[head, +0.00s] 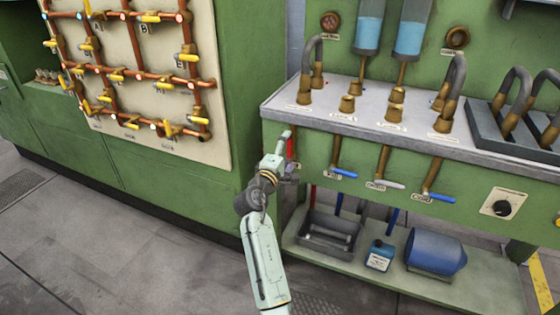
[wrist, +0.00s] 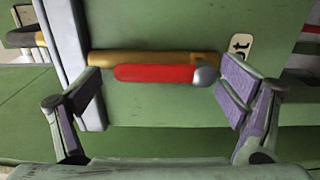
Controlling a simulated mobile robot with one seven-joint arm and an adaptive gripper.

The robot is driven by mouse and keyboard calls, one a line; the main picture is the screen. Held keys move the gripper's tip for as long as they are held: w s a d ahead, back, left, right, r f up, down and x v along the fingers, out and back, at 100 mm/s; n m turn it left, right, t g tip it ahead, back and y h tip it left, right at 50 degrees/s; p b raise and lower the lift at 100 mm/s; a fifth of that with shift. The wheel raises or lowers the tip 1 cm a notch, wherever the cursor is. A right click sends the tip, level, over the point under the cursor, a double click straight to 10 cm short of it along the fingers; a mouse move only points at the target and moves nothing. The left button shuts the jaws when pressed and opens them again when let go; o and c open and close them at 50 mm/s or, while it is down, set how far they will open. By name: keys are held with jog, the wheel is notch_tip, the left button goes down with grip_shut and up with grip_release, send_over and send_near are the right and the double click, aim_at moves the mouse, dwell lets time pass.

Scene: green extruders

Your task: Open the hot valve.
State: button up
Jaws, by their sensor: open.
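The hot valve has a red lever (wrist: 155,73) with a grey rounded end, lying over a brass pipe (wrist: 105,58) on the green panel. A label ending in "ot" is partly visible beside it. In the head view the red lever (head: 290,147) shows as a thin strip beside my gripper (head: 284,160), which covers the rest of the valve. In the wrist view my gripper (wrist: 160,88) is open, with one finger toward each end of the lever. The lever lies lengthwise across the gap; its grey end is close to the right finger. I cannot tell whether they touch.
Other valves with a blue lever (head: 343,172), a whitish lever (head: 389,184) and another blue lever (head: 440,197) hang to the right. The grey counter (head: 350,120) juts out above. A lower shelf holds a grey bin (head: 328,234) and a blue canister (head: 435,250).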

jog(key=v, duration=1)
jog(key=shift+s, duration=0.35)
jog(key=shift+a, duration=0.1)
